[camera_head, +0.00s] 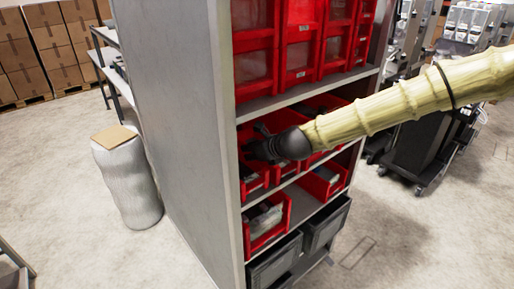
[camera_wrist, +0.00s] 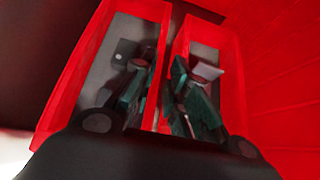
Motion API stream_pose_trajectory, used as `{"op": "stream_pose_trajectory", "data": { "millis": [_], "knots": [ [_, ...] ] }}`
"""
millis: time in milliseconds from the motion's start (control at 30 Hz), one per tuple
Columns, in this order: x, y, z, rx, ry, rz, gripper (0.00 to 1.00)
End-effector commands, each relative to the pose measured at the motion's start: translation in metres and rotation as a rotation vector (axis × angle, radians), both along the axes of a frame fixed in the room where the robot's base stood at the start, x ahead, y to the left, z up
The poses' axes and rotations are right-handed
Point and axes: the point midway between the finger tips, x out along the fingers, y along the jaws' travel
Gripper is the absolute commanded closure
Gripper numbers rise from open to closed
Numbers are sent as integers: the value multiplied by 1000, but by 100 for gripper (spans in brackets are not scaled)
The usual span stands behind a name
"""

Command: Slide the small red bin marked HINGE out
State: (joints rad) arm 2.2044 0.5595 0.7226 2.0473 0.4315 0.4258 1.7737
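The small red bins sit on the middle shelf in the head view, and no HINGE marking is readable, so I cannot tell which bin is the HINGE one. My gripper (camera_head: 262,148) reaches into the shelf at those bins. In the wrist view, a left red bin (camera_wrist: 82,75) and a right red bin (camera_wrist: 236,85) lie side by side under my gripper (camera_wrist: 164,65). Its fingers are apart, with a red wall and a dark gap between them. Contact with the wall cannot be made out. The arm hides part of the row.
Large red bins (camera_head: 303,50) fill the shelf above. A red bin with contents (camera_head: 263,222) stands on the shelf below, over dark crates (camera_head: 275,262). The grey side panel (camera_head: 180,110) borders the left. Open floor (camera_head: 395,240) lies to the right.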

Motion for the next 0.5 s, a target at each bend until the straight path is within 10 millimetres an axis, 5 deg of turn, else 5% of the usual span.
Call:
{"op": "stream_pose_trajectory", "data": {
  "millis": [500],
  "knots": [
    [23, 18, -20, 0, 0, 1, 84]
  ]
}}
